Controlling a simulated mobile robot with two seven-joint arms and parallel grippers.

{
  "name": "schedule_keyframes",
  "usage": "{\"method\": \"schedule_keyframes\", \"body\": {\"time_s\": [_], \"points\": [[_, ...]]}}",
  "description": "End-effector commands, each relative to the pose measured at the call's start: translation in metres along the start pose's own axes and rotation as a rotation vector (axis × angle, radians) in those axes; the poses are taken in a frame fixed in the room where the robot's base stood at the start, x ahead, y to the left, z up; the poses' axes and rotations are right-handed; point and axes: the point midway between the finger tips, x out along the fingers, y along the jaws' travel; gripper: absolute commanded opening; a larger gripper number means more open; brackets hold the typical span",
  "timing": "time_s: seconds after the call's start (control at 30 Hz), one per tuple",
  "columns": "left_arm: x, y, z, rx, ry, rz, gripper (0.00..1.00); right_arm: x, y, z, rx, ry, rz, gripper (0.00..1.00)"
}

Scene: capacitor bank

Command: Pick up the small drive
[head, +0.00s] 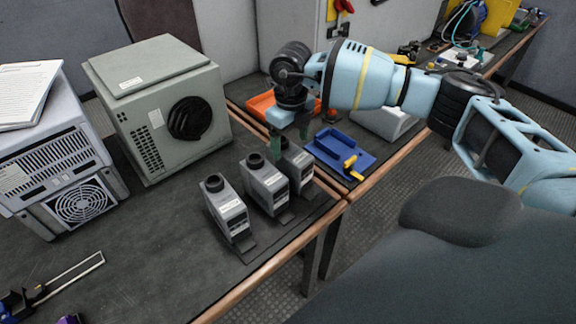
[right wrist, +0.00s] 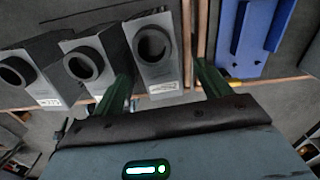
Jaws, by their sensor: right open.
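Three small grey box-shaped drives with round black tops stand in a row at the table's front edge: a left one (head: 228,212), a middle one (head: 266,187) and a right one (head: 297,168). The middle drive (right wrist: 88,68) is close outside the left finger. My left gripper is out of view.
A large grey-green cabinet (head: 165,105) stands behind the drives, and a grey unit with a fan (head: 55,150) is at the left. A blue tray (head: 335,150) with a yellow-handled tool and an orange bin (head: 262,103) are on the right bench.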

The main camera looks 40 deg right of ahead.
Motion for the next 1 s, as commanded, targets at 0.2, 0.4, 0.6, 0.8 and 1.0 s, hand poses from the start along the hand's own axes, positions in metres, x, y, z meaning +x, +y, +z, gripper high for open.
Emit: {"method": "schedule_keyframes", "body": {"time_s": [0.2,0.4,0.6,0.8,1.0], "points": [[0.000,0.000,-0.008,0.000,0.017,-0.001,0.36,0.017,0.001,0.003,-0.001,0.003,0.000,0.76],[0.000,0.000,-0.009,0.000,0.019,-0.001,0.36,0.044,0.001,0.005,0.001,0.002,0.001,0.76],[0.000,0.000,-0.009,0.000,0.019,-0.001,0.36,0.052,0.001,0.005,-0.001,0.000,0.001,0.76],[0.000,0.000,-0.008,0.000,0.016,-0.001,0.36,0.051,0.001,0.005,-0.001,0.000,0.001,0.70],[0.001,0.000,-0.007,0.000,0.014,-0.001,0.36,0.051,0.001,0.006,-0.001,0.000,0.001,0.44]]}}
